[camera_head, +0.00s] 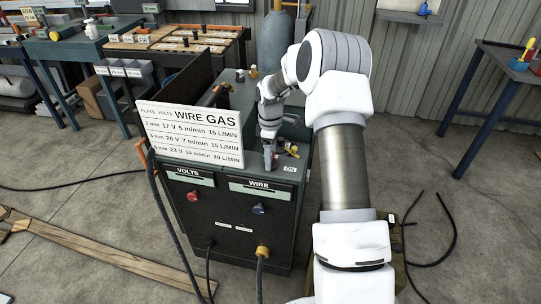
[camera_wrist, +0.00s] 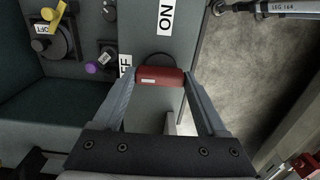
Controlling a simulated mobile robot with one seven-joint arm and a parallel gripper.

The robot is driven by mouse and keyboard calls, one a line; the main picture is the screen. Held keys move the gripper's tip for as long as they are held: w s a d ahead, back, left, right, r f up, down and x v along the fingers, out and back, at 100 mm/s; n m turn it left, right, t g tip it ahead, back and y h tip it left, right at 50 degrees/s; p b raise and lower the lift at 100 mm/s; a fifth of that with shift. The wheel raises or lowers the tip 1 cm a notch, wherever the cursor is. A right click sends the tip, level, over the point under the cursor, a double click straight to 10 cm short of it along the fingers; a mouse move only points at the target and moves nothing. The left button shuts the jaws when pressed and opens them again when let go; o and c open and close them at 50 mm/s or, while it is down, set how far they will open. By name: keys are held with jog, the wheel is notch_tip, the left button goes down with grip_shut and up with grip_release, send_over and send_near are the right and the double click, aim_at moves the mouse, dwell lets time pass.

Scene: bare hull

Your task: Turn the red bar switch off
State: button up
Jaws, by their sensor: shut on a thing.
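The red bar switch (camera_wrist: 160,76) shows in the wrist view, on the dark top panel of the machine. An ON label (camera_wrist: 166,16) stands above it, and an OFF label (camera_wrist: 125,66), partly hidden, is at its left. My gripper (camera_wrist: 159,80) has one finger at each end of the bar and is shut on it. In the head view my gripper (camera_head: 269,158) reaches down to the top of the green welding machine (camera_head: 271,240), near its front right edge. The bar cannot be made out there.
In the wrist view, a yellow lever (camera_wrist: 53,13) and a purple knob (camera_wrist: 91,68) sit left of the bar. The white settings board (camera_head: 191,134) stands left of my gripper. A red knob (camera_head: 192,196) and a blue knob (camera_head: 258,209) are on the machine's front.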

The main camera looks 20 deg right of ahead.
jog(key=o, duration=1.3)
notch_tip(320, 180, up, 18)
jog(key=p, duration=0.1)
jog(key=shift+f, duration=0.2)
